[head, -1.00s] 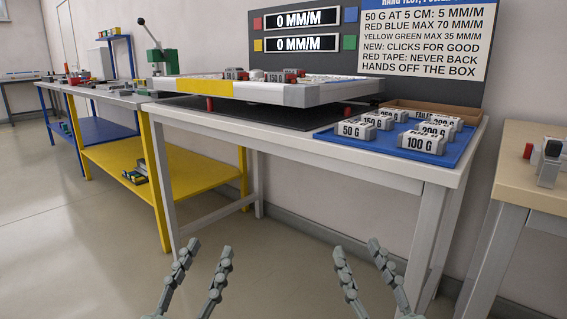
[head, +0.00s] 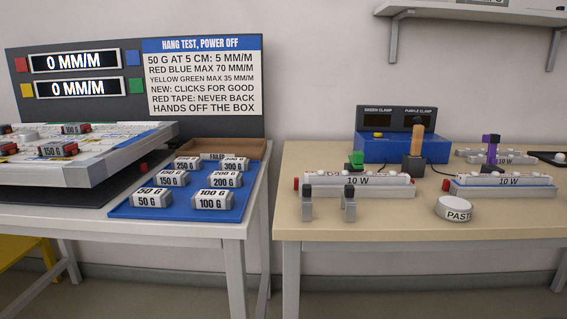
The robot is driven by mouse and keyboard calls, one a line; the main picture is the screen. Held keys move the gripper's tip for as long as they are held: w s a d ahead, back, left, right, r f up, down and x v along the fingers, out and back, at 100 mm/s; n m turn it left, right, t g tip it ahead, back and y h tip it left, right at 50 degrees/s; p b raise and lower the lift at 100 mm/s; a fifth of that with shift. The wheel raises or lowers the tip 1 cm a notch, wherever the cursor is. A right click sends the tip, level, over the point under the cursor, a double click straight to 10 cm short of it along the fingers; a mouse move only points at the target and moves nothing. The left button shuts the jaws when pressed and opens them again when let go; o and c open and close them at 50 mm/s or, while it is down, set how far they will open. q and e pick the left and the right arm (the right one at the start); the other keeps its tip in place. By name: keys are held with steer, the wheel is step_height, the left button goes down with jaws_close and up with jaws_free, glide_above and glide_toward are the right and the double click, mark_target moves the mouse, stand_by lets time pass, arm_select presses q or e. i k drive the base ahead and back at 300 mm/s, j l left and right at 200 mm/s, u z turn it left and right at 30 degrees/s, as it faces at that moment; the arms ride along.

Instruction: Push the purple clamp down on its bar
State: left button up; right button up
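The purple clamp (head: 493,148) stands upright near the right end of the wooden-topped table. Neither gripper is in view now.
A round white tin marked PASTE (head: 456,208) and two small grey-black pieces (head: 328,202) stand at the front of the wooden table (head: 400,227). A handled block (head: 414,160) stands mid-table. Left is a white table with a blue tray (head: 240,209) of weights. A gap separates the tables.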

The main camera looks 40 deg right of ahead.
mark_target(494, 139)
steer(key=z, duration=1.6)
